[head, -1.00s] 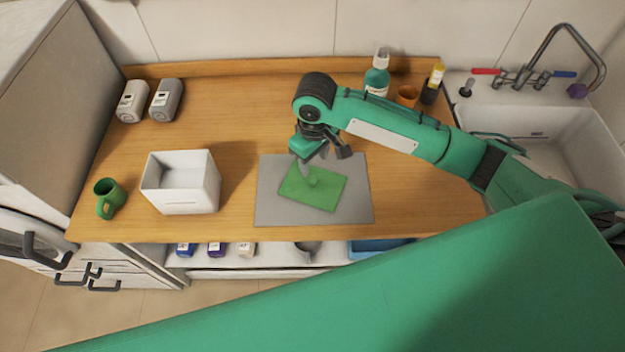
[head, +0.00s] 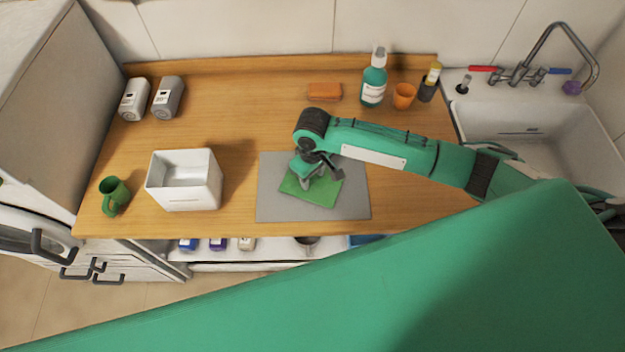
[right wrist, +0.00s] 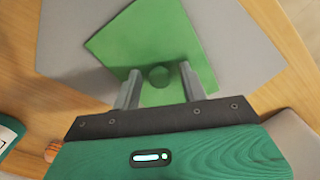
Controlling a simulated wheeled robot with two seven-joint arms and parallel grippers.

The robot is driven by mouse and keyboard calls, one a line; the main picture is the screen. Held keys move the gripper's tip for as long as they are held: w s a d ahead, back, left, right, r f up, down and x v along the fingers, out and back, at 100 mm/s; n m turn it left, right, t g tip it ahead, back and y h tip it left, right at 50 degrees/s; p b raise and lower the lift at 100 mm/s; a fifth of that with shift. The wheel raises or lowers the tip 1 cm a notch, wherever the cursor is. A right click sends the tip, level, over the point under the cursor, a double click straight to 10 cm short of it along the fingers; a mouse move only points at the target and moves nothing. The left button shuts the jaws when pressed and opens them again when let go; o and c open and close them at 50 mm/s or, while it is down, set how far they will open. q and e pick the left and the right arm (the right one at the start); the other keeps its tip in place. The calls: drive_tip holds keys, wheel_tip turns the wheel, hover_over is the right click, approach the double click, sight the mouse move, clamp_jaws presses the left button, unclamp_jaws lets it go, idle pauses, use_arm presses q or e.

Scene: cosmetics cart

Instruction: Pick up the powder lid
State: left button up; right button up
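The powder lid appears to be the flat green square (head: 318,198) with a round knob at its middle. It lies on a grey mat (head: 350,205) on the wooden counter. In the right wrist view the lid (right wrist: 125,45) sits turned on the mat. My right gripper (head: 308,187) is low over the lid and partly hides it. Its two fingers (right wrist: 159,76) are apart, one on each side of the green knob (right wrist: 158,77), with a visible gap to it. My left gripper is in neither view.
A white open box (head: 205,205) and a green mug (head: 113,195) stand left of the mat. Two dispensers (head: 150,98) stand at the back left. An orange block (head: 325,91), teal bottle (head: 373,85), orange cup (head: 404,97) and dark bottle (head: 429,85) are at the back right, near the sink (head: 540,125).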

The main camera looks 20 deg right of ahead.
drive_tip(key=c, duration=0.8)
drive_tip(key=shift+c, duration=0.2)
